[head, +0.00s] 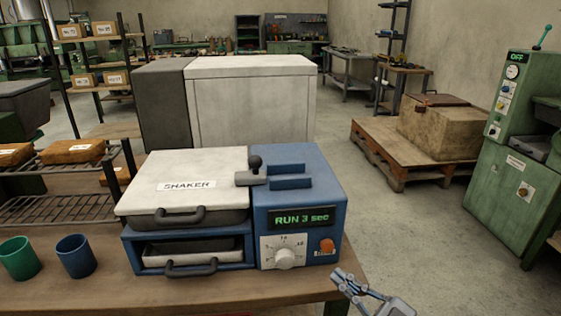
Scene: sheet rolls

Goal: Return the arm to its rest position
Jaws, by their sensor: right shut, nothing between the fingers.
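My right gripper (349,281) is at the bottom right of the head view, just right of the table's front right corner. It is shut and empty, apart from the machine. My left gripper does not show. The shaker machine (300,215) stands on the wooden table (215,293). Its white lid marked SHAKER (185,178) is down. Its display reads "RUN 3 sec". A white dial (284,258) and an orange switch (327,247) sit on its front. A dark tray (190,250) shows in the lower slot.
A green cup (19,258) and a blue cup (75,256) stand at the table's left. A wire rack (65,205) is behind them. A large white cabinet (255,105) stands behind the shaker. A green machine (515,170) is at right.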

